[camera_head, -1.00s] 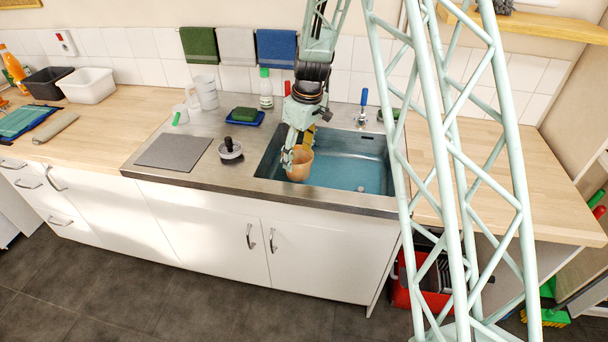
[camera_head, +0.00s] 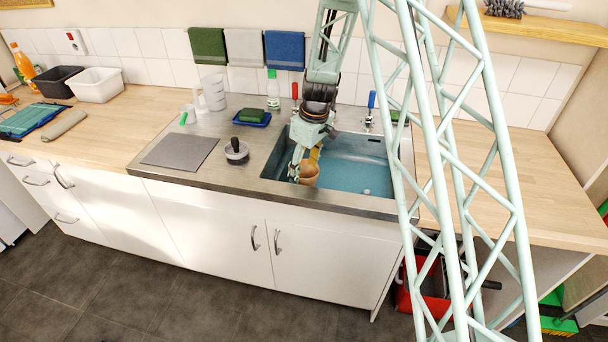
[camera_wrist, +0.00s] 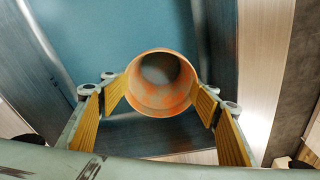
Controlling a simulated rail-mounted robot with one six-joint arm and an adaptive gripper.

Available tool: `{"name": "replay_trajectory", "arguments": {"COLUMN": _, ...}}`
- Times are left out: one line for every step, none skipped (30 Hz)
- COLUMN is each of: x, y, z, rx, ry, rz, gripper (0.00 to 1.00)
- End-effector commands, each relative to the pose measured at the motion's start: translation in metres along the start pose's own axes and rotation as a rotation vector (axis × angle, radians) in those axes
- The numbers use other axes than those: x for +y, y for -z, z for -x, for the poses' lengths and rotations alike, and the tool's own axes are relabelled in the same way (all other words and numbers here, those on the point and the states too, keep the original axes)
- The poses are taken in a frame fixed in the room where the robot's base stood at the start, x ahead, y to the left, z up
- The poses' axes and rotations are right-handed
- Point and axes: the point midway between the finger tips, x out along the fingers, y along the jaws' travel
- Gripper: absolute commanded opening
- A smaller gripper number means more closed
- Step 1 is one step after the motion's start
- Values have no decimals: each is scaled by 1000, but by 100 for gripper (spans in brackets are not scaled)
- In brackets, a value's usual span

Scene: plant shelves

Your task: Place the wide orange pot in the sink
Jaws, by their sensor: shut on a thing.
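The orange pot (camera_head: 309,172) is inside the sink basin at its front left part, with its upper part showing in the head view. In the wrist view I look down into the open mouth of the pot (camera_wrist: 161,84), between my yellow-padded fingers. My gripper (camera_head: 304,169) is shut on the pot, one finger on either side. The sink (camera_head: 352,172) is a steel basin with a blue-looking floor. Whether the pot's base touches that floor is hidden.
The sink's front rim (camera_head: 330,202) runs close in front of the pot. A black-knobbed round item (camera_head: 236,152), a grey mat (camera_head: 180,151) and a blue dish with a green sponge (camera_head: 250,117) lie to the left. The basin's right part is free.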

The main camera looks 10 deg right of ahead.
Motion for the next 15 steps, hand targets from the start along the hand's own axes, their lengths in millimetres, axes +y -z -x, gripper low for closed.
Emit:
{"name": "replay_trajectory", "arguments": {"x": 0, "y": -1, "z": -6, "rx": 0, "ry": 1, "rz": -1, "gripper": 46}}
{"name": "replay_trajectory", "arguments": {"x": 0, "y": -2, "z": -9, "rx": 0, "ry": 1, "rz": -1, "gripper": 46}}
{"name": "replay_trajectory", "arguments": {"x": 0, "y": -2, "z": -12, "rx": 0, "ry": 1, "rz": -1, "gripper": 46}}
{"name": "replay_trajectory", "arguments": {"x": 0, "y": -2, "z": -14, "rx": 0, "ry": 1, "rz": -1, "gripper": 46}}
{"name": "replay_trajectory", "arguments": {"x": 0, "y": -3, "z": -16, "rx": 0, "ry": 1, "rz": -1, "gripper": 46}}
{"name": "replay_trajectory", "arguments": {"x": 0, "y": -3, "z": -18, "rx": 0, "ry": 0, "rz": -1, "gripper": 46}}
{"name": "replay_trajectory", "arguments": {"x": 0, "y": -3, "z": -19, "rx": 0, "ry": 0, "rz": -1, "gripper": 46}}
{"name": "replay_trajectory", "arguments": {"x": 0, "y": -3, "z": -19, "rx": 0, "ry": 0, "rz": -1, "gripper": 46}}
{"name": "replay_trajectory", "arguments": {"x": 0, "y": -3, "z": -20, "rx": 0, "ry": 0, "rz": -1, "gripper": 46}}
{"name": "replay_trajectory", "arguments": {"x": 0, "y": -3, "z": -20, "rx": 0, "ry": 0, "rz": 0, "gripper": 46}}
{"name": "replay_trajectory", "arguments": {"x": 0, "y": -3, "z": -19, "rx": 0, "ry": 0, "rz": 0, "gripper": 46}}
{"name": "replay_trajectory", "arguments": {"x": 0, "y": -3, "z": -19, "rx": 0, "ry": 0, "rz": 0, "gripper": 46}}
{"name": "replay_trajectory", "arguments": {"x": 0, "y": -3, "z": -19, "rx": 0, "ry": 0, "rz": 0, "gripper": 46}}
{"name": "replay_trajectory", "arguments": {"x": 0, "y": -3, "z": -19, "rx": 0, "ry": 0, "rz": 0, "gripper": 46}}
{"name": "replay_trajectory", "arguments": {"x": 0, "y": -3, "z": -19, "rx": 0, "ry": 0, "rz": 0, "gripper": 46}}
